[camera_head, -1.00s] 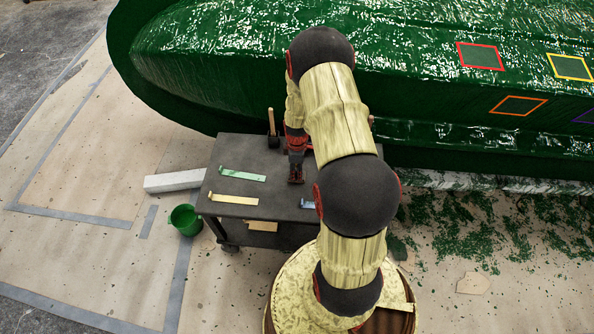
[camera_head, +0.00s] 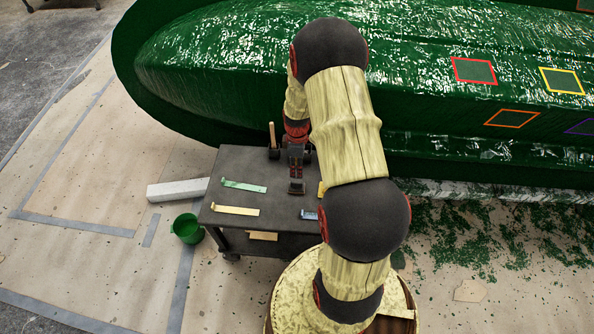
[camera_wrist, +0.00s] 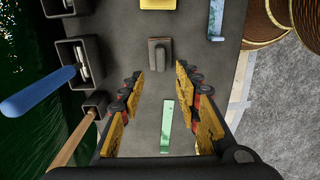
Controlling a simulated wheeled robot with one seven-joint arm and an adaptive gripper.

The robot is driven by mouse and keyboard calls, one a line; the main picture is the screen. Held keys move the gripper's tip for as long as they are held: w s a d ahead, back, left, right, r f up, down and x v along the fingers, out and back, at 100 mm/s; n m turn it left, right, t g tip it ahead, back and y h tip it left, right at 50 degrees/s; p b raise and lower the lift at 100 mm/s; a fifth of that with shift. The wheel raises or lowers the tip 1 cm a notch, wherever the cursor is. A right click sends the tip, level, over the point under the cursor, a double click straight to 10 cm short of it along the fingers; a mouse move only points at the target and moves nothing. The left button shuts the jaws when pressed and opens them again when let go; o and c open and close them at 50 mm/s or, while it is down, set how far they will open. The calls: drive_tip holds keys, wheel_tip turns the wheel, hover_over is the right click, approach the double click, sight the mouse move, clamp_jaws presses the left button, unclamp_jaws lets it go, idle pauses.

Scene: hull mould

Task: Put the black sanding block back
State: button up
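The black sanding block (camera_wrist: 158,49) is a small dark block with a raised grip, lying on the dark cart top (camera_head: 228,160). In the wrist view it is just past my fingertips and lined up with the gap between them. My gripper (camera_wrist: 159,72) is open, its yellow-padded fingers spread, with nothing between them. In the head view my gripper (camera_head: 297,172) points down over the middle of the cart and partly covers the block's spot.
Holders along the cart's hull side hold a blue-handled tool (camera_wrist: 38,96) and a wooden-handled tool (camera_wrist: 76,135). A cream strip (camera_head: 235,210) lies on the cart's front left. The green hull (camera_head: 220,75) rises behind. A green bucket (camera_head: 186,229) stands on the floor at left.

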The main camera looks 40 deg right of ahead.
drive_tip(key=w+a+r+m+t, duration=0.15)
drive_tip(key=a+r, duration=0.45)
drive_tip(key=r, duration=0.6)
drive_tip(key=a+r+m+t, duration=0.15)
drive_tip(key=a+r, duration=0.45)
drive_tip(key=r, duration=0.6)
drive_tip(key=s+a+r+m+t, duration=0.2)
drive_tip(key=s+a+r+m, duration=0.3)
drive_tip(key=s+a+r, duration=1)
drive_tip(key=shift+s+t, duration=0.3)
drive_tip(key=shift+s, duration=0.2)
